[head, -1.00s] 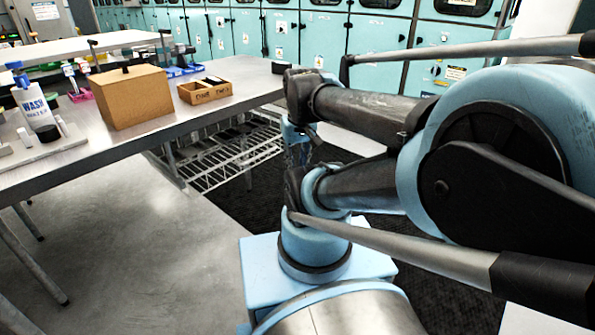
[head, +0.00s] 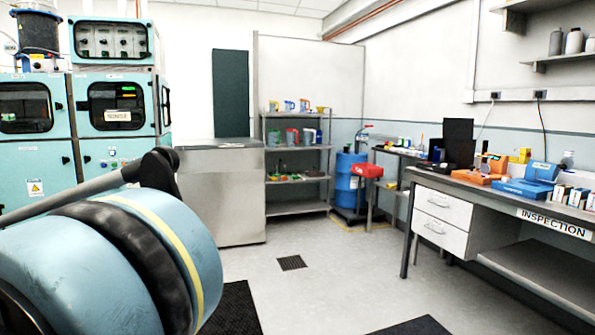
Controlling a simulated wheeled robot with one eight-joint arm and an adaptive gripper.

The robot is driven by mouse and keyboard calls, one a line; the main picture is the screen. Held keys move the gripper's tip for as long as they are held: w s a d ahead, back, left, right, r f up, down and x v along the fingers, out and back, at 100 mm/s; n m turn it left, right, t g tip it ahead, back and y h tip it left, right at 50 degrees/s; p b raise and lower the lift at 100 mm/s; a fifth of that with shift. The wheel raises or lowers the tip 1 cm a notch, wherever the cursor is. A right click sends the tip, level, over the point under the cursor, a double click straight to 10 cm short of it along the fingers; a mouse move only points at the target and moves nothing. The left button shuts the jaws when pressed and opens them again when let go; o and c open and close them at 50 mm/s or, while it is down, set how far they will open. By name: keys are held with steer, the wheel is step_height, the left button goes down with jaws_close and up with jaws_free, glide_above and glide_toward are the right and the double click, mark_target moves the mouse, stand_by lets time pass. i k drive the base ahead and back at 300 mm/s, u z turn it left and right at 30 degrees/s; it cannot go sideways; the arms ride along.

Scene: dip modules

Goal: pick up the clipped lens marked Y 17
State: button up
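I see no lens marked Y 17 that I can make out in the head view. My gripper is out of view; only a blue and black part of my own arm shows at the lower left. A bench with an INSPECTION label (head: 553,224) stands at the right. Small orange, blue and white items sit on it, too small to read.
A blue drum (head: 350,182) and a metal shelf rack (head: 297,209) with containers stand at the back. A steel cabinet (head: 222,195) is left of the rack. Teal machines (head: 115,105) line the left. The middle floor (head: 330,265) is clear.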

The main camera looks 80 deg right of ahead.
mark_target(485, 169)
steer(key=z, duration=4.2)
steer(key=i, duration=2.8)
steer(key=z, duration=0.1)
